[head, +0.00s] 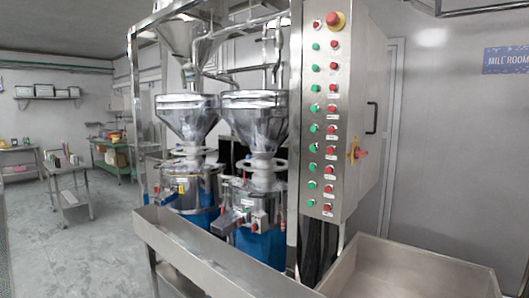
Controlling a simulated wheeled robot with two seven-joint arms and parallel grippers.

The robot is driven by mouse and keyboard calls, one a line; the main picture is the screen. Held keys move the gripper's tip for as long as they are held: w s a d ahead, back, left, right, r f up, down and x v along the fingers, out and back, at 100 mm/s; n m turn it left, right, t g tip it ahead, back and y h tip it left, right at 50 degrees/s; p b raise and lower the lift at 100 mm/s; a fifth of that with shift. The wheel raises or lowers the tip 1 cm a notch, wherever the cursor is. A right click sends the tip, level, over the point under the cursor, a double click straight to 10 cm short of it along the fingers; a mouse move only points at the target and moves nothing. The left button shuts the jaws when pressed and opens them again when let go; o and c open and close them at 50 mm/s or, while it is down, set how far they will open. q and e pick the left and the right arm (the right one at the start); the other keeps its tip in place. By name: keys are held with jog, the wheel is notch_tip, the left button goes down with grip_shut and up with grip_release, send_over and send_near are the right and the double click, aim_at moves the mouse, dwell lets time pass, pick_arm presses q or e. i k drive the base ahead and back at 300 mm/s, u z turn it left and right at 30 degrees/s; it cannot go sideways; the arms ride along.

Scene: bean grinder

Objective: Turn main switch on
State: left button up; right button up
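The control cabinet (345,110) is a tall steel box right of the middle in the head view. A red knob on a yellow plate (357,152), which looks like a rotary main switch, sits on its right side face, below a black handle (372,117). I cannot tell the knob's exact position. The front panel has a column of green buttons (313,128) and a column of red buttons (331,129), with a large red mushroom button on yellow (335,20) at the top. Neither of my grippers shows.
Two steel grinders with hoppers (188,115) (256,118) stand left of the cabinet. A long steel trough (215,252) runs in front of them, and a steel bin (420,268) stands at the lower right. Open floor (75,245) lies at the left, with small tables behind.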

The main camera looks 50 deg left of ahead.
aim_at(358, 152)
jog(key=u, duration=0.5)
